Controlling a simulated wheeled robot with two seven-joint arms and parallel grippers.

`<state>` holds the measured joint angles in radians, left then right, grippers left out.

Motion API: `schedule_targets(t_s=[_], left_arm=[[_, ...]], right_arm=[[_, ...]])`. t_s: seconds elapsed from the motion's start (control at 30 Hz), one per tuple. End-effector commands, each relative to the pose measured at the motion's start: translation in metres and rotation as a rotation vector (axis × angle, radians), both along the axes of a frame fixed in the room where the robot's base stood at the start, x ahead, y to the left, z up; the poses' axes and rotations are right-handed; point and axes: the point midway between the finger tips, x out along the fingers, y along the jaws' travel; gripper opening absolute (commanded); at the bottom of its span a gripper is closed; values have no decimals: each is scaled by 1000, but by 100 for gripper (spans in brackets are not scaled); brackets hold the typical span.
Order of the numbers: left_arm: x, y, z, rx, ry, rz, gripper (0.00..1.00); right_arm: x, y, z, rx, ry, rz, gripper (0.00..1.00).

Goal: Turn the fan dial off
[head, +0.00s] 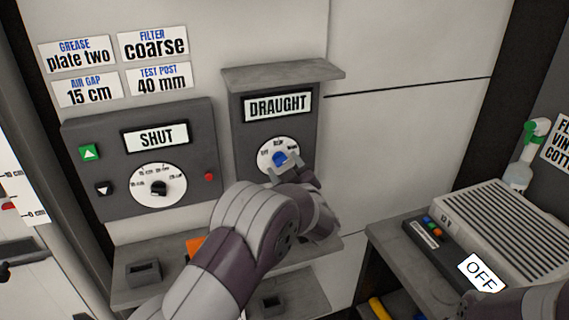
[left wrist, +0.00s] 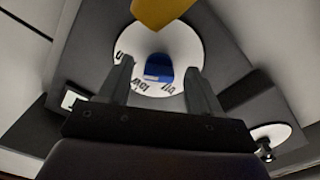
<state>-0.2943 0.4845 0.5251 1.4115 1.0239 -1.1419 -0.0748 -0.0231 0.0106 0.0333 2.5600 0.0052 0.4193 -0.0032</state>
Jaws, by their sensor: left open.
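The fan dial is a white disc (head: 266,150) with a blue knob (head: 280,159), on a dark grey panel (head: 242,125) marked DRAUGHT. Words ring the disc, with OFF at its left; the knob's exact setting cannot be read. The left wrist view shows the blue knob (left wrist: 158,66) on the disc (left wrist: 185,45) from close by. My left gripper (head: 285,164) is open at the dial. In the left wrist view its fingers (left wrist: 160,78) stand on either side of the knob, with gaps showing. Contact cannot be told. My right gripper is not in view.
A panel marked SHUT (head: 195,130) with a black knob (head: 159,188) stands to the left. A small ledge (head: 330,70) juts out above the DRAUGHT sign. A grey shelf (head: 130,292) lies below. A vented box (head: 510,220) and a spray bottle (head: 520,175) are at right.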

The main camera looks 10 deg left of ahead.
Motion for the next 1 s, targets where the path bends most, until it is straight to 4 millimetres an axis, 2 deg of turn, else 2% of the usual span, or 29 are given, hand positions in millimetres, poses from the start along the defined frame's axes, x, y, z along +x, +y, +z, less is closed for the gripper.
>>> schedule_targets(t_s=[0.1, 0.33, 0.37, 0.5, 0.53, 0.77, 1.0], left_arm=[[7, 5, 1, 1, -1, 0, 64], [8, 5, 0, 0, 0, -1, 64], [8, 5, 0, 0, 0, -1, 61], [8, 5, 0, 0, 0, -1, 15], [8, 5, 0, 0, 0, -1, 8], [7, 5, -1, -8, -6, -1, 8], [8, 5, -5, -86, -60, 0, 8]], right_arm=[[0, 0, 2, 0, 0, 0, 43], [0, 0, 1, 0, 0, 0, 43], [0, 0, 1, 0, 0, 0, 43], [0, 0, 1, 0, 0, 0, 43], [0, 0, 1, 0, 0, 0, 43], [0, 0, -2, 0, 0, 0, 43], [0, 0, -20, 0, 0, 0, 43]])
